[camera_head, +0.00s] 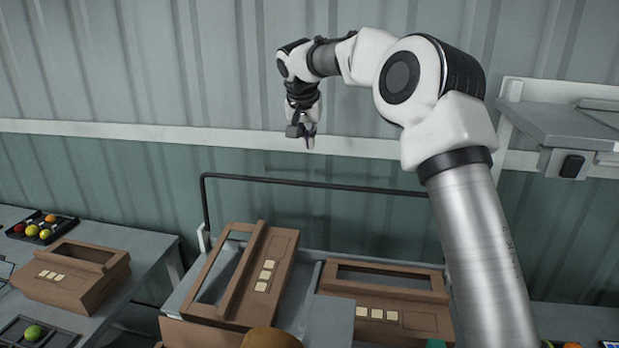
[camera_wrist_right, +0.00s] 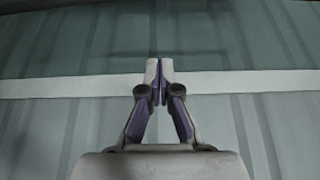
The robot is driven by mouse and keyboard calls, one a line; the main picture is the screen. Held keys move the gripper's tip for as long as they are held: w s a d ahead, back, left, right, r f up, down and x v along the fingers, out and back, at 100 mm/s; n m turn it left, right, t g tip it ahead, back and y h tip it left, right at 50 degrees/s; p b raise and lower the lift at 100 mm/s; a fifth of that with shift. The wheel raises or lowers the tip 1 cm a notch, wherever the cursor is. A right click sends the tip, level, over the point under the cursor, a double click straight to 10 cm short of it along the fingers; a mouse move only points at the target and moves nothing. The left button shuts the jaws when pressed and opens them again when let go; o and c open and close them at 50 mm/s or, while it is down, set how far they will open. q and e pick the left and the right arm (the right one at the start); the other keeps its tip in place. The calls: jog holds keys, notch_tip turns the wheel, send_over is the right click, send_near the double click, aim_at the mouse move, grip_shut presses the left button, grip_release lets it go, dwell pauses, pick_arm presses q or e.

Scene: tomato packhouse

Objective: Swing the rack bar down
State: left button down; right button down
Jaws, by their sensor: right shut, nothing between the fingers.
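The rack bar (camera_head: 300,183) is a thin black rail standing upright behind the rack (camera_head: 203,235). Its long top runs level across the head view, and its left leg drops to the rack's back left corner. Its right end passes behind my right arm and is hidden. My right gripper (camera_head: 309,143) hangs fingers down above the middle of the bar in the picture, apart from it. In the wrist view the right gripper's fingertips (camera_wrist_right: 160,67) are together with nothing between them. I cannot make out the bar clearly there. My left gripper is not in view.
Two brown cartons with windows, a tilted one (camera_head: 262,280) and another (camera_head: 400,314), sit on the rack. A side table at left holds a carton (camera_head: 70,290) and a black tray (camera_head: 22,236) of tomatoes. A grey shelf (camera_head: 570,125) stands at right. The wall behind is corrugated.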

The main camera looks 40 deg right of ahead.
jog(key=shift+s+a+r, duration=0.1)
jog(key=shift+s+a, duration=0.05)
notch_tip(320, 180, down, 10)
jog(key=p, duration=0.4)
jog(key=shift+w+r, duration=0.2)
